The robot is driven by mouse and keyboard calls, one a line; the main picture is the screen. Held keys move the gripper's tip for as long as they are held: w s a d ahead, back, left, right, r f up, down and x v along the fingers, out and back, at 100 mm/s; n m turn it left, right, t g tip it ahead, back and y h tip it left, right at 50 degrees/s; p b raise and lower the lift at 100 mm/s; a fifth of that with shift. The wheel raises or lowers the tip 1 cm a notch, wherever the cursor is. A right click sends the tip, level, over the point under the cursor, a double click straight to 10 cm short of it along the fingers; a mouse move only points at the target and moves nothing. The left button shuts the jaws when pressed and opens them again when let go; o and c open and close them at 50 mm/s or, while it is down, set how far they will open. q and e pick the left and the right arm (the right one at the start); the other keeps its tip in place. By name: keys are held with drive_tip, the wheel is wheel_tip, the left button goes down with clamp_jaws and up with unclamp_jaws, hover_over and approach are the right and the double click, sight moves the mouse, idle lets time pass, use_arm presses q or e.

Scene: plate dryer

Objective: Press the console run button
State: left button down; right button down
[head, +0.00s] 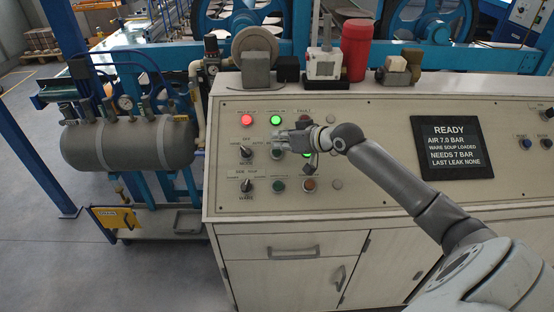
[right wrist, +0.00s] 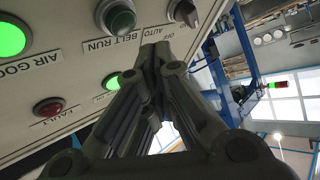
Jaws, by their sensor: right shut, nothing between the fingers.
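The run button (head: 277,154), a round dark green cap in a metal ring, is on the sloped console panel (head: 380,110). It shows larger in the right wrist view (right wrist: 121,20), beside the label "BELT RUN", and appears unlit. My right gripper (head: 281,139) is shut and empty, with its fingertips close over the panel just above the button in the head view. In the right wrist view the fingertips (right wrist: 155,52) are to the button's lower right. I cannot tell whether they touch the panel. My left gripper is not in view.
A mode selector (head: 246,152) is left of the button; a lit green "AIR GOOD" lamp (right wrist: 10,40) is on its other side. A red "FAULT" lamp (right wrist: 50,108) is nearby. The display (head: 452,147) reads READY, AIR 7.0 BAR. A red cylinder (head: 356,50) stands on the console top.

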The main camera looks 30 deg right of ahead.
sight(279, 153)
drive_tip(key=shift+w+d+f+b, duration=0.25)
drive_tip(key=shift+w+f+b, duration=0.2)
drive_tip(key=shift+f, duration=0.4)
drive_tip(key=shift+f, duration=0.1)
idle(0.8)
drive_tip(key=shift+w+d+f, duration=0.1)
drive_tip(key=shift+w+f, duration=0.1)
drive_tip(key=shift+f, duration=0.1)
drive_tip(key=shift+w+d+f+b, duration=0.1)
drive_tip(key=shift+w+f+b, duration=0.1)
drive_tip(key=shift+f+b, duration=0.25)
idle(0.7)
drive_tip(key=shift+r, duration=0.15)
drive_tip(key=shift+s+a+r+p, duration=0.2)
drive_tip(key=shift+s+r+p, duration=0.2)
drive_tip(key=shift+r+p, duration=0.5)
drive_tip(key=shift+f+p, duration=0.15)
drive_tip(key=shift+p, duration=0.15)
drive_tip(key=shift+s+a+r+p, duration=0.25)
drive_tip(key=shift+s+r+p, duration=0.1)
drive_tip(key=shift+r+p, duration=0.5)
drive_tip(key=shift+s+a+r+p, duration=0.2)
drive_tip(key=shift+s+r+p, duration=0.25)
drive_tip(key=shift+p, duration=0.65)
drive_tip(key=shift+s+a+r+p, duration=0.25)
drive_tip(key=shift+r+p, duration=0.55)
drive_tip(key=shift+p, duration=0.15)
